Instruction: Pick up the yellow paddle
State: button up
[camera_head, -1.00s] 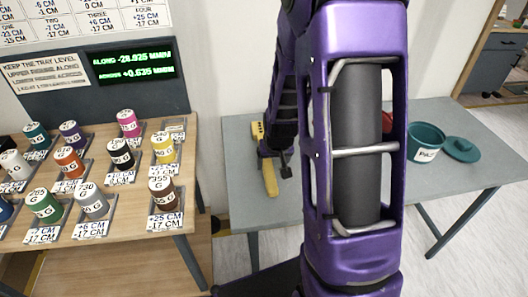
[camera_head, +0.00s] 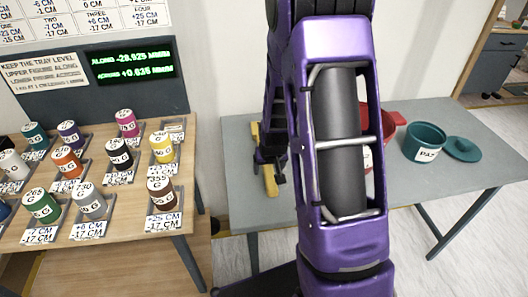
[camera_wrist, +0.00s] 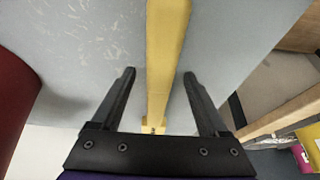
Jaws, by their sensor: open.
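The yellow paddle (camera_head: 271,181) lies on the grey table, partly hidden behind my arm in the head view. In the wrist view its long yellow bar (camera_wrist: 166,50) runs from the top edge down between my fingers. My gripper (camera_wrist: 159,73) is open, with one dark finger on each side of the bar and a gap visible on both sides. In the head view my gripper (camera_head: 272,168) is small and dark, at the paddle, and partly hidden by my arm. I cannot tell how high the fingertips are above the table.
The grey table (camera_head: 423,182) also holds a red pot (camera_head: 390,125), partly hidden by my arm, and a teal pot (camera_head: 425,142) with its lid (camera_head: 462,149) beside it. A wooden table (camera_head: 118,217) with several labelled cans stands to the left, across a gap.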

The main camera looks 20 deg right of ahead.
jog(key=shift+f, duration=0.15)
dwell(0.3)
grip_shut()
